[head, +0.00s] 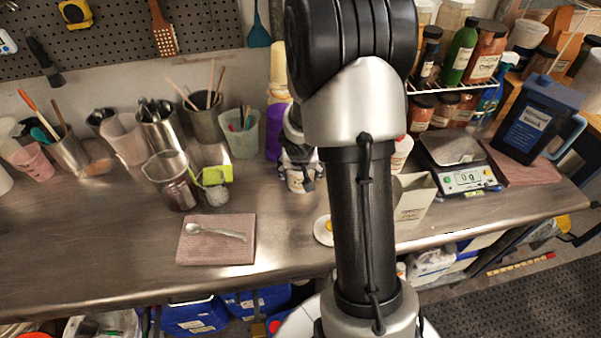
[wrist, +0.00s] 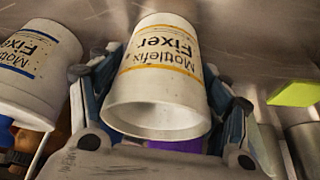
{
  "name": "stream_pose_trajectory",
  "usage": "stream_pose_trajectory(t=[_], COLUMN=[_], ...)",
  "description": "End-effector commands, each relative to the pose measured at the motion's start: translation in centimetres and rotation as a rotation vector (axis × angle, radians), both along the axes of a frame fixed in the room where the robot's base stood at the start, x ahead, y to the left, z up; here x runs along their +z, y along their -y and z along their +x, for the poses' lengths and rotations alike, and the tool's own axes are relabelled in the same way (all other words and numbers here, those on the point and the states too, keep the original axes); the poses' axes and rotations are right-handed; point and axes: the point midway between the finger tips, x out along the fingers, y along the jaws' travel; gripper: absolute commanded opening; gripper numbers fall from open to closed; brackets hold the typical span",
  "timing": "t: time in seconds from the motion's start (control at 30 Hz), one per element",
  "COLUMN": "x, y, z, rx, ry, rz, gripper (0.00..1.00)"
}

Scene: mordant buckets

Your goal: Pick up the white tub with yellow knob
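A white tub (wrist: 160,85) with yellow stripes and "Mottlefix Fixer" lettering fills the middle of the wrist view, upside down there. Its wide mouth looks uncovered. My gripper (wrist: 163,72) has one finger on each side of it, very close to the wall; whether they press on it I cannot tell. In the head view my gripper (head: 300,170) reaches down around the tub (head: 296,184) on the bench. A white lid with a yellow knob (head: 325,229) lies on the bench in front of it, partly hidden by my arm.
A similar tub with blue stripes (wrist: 35,70) stands close beside my gripper. A translucent cup (head: 242,132) and a yellow-green sponge (head: 217,174) are left of it. A paper bag (head: 412,203) and a scale (head: 462,178) are to the right. A spoon lies on a pink cloth (head: 200,254).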

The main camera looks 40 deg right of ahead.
Motion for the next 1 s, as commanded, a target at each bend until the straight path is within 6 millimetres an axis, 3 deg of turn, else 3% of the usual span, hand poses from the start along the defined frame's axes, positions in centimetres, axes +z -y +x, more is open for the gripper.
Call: stream_pose_trajectory(t=[0.37,0.73,1.0], x=[0.0,0.6,3.9], y=[0.0,0.0,0.0], z=[0.0,0.0,0.0], rx=[0.000,0.000,-0.001], ry=[0.000,0.000,0.001], rz=[0.000,0.000,0.000], gripper=[0.43,0.42,0.42])
